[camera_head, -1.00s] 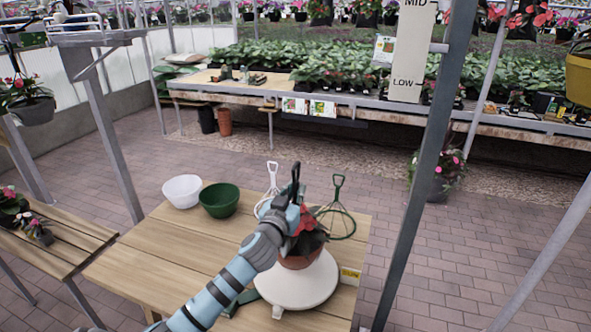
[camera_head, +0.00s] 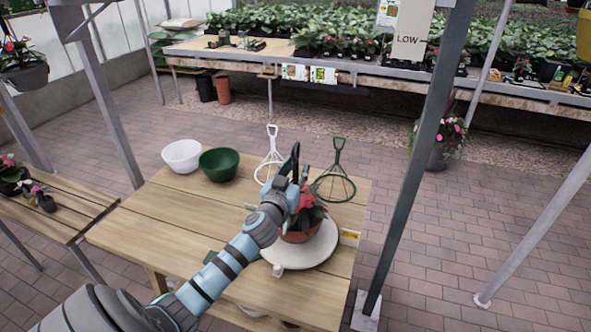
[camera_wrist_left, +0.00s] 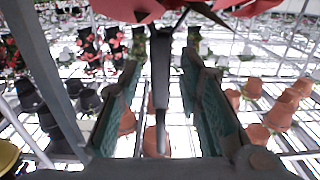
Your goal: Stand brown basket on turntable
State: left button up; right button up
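A brown pot-shaped basket (camera_head: 298,236) with a red-leaved plant (camera_head: 308,206) stands on the round white turntable (camera_head: 287,258), near the middle of its top. My left gripper (camera_head: 294,180) is just above and at the left side of the plant. In the left wrist view its two teal-padded fingers (camera_wrist_left: 166,60) are apart, and a thin dark rod (camera_wrist_left: 153,105), likely the basket's hanger, stands between them with visible gaps. Red leaves (camera_wrist_left: 140,10) show at that view's top edge. My forearm hides part of the turntable's left side. My right gripper is not in view.
A white bowl (camera_head: 182,156) and a green bowl (camera_head: 219,164) stand on the wooden table (camera_head: 170,225). A white hanger (camera_head: 271,160) and a green hanger (camera_head: 335,180) stand behind the plant. A dark post (camera_head: 408,215) rises right of the table.

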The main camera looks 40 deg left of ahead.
pick_arm(q)
jog(key=shift+s, duration=0.1)
jog(key=shift+s+d, duration=0.15)
jog(key=shift+s, duration=0.2)
jog(key=b+v, duration=0.1)
jog(key=v, duration=1)
jog(key=shift+f, duration=0.1)
